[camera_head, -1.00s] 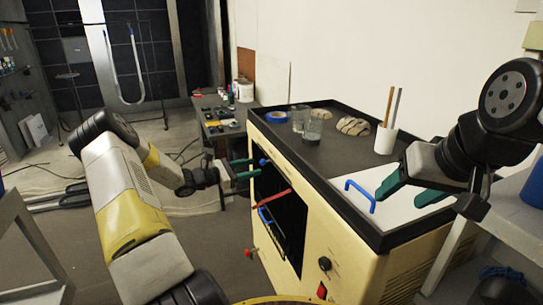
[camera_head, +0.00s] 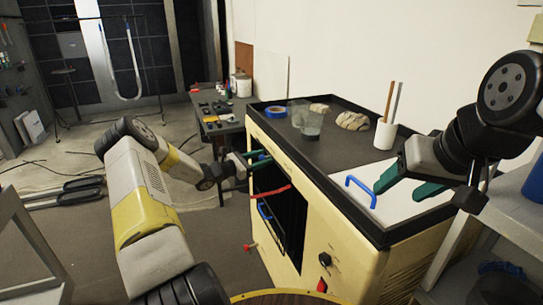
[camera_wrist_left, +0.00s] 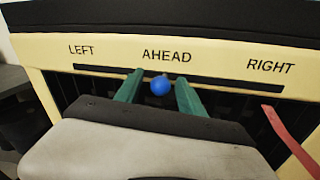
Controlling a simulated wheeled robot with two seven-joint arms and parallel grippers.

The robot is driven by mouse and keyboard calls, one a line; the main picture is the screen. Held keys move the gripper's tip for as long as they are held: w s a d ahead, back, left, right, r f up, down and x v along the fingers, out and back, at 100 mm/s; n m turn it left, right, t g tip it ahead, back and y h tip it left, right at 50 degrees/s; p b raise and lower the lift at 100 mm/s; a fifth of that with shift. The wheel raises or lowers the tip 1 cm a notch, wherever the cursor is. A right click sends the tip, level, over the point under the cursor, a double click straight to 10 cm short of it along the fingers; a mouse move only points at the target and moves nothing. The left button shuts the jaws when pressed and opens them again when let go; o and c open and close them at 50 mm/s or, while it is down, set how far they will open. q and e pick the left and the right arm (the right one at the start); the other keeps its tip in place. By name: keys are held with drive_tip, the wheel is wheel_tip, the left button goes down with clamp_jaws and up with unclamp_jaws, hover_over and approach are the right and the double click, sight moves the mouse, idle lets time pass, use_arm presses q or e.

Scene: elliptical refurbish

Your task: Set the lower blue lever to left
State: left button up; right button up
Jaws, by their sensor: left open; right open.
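A blue ball-tipped lever (camera_wrist_left: 160,87) sticks out of a dark slot in the cream cabinet front, below the word AHEAD. LEFT is printed to its left and RIGHT to its right. My left gripper (camera_head: 264,159) is open at the cabinet front. In the left wrist view its green fingers (camera_wrist_left: 160,79) stand on either side of the blue ball, with gaps showing. In the head view the fingers mostly hide this ball. My right gripper (camera_head: 398,192) is open and empty above the white panel of the cabinet top.
A red handle (camera_head: 272,189) and a blue handle (camera_head: 264,211) are on the cabinet front below my left gripper. A red-tipped knob (camera_head: 250,247) sits lower. On top are a blue handle (camera_head: 361,186), a glass (camera_head: 311,124), blue tape (camera_head: 275,112) and a white cup (camera_head: 385,134).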

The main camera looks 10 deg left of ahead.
use_arm(q)
clamp_jaws()
idle(1.3)
